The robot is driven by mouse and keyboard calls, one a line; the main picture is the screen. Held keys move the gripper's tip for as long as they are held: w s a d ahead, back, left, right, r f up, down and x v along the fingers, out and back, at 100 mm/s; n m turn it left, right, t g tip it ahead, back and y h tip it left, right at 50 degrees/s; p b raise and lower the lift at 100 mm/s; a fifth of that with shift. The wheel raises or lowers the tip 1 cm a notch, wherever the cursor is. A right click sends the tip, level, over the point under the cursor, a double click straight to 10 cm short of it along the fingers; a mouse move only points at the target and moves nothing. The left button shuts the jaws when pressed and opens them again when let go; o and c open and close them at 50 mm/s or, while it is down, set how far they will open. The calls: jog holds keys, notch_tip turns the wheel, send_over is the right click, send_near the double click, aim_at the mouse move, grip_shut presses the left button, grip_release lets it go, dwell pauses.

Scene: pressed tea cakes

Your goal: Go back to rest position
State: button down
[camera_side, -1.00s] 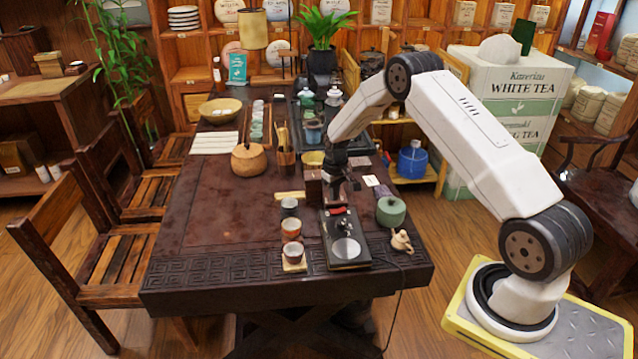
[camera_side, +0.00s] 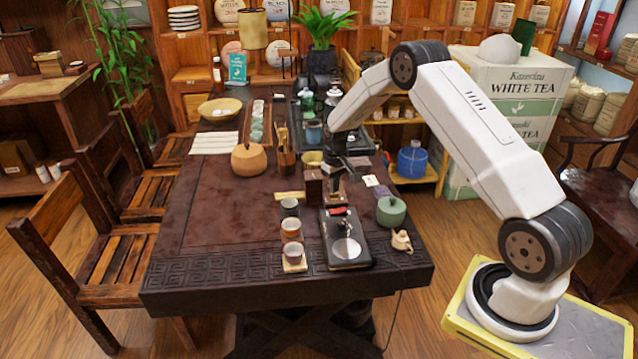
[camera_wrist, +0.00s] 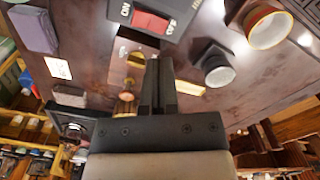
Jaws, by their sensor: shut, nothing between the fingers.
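My gripper (camera_side: 335,193) hangs above the dark tea table (camera_side: 215,215), just behind the black device with a round silver plate (camera_side: 346,248). In the wrist view my gripper's fingers (camera_wrist: 160,62) are together with nothing between them. The device's red switch (camera_wrist: 150,21) shows at the top of that view, beyond the fingertips. The exact height of the fingertips above the table is hard to tell.
Cups (camera_side: 291,229) stand left of the device. A green lidded pot (camera_side: 391,210) and a small beige teapot (camera_side: 401,241) stand to its right. A round wooden pot (camera_side: 249,159) is farther left. The table's left middle is clear.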

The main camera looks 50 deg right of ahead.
jog(key=s+a+r+n+t, duration=0.1)
jog(key=s+a+r, duration=0.5)
jog(key=a, duration=0.3)
jog(key=s+a+r+n+t, duration=0.1)
jog(key=s+a+r, duration=0.55)
jog(key=a, duration=0.25)
jog(key=s+a+r+n, duration=0.1)
jog(key=s+a, duration=0.3)
jog(key=s, duration=0.4)
jog(key=shift+s+a+t, duration=0.2)
jog(key=shift+t, duration=0.1)
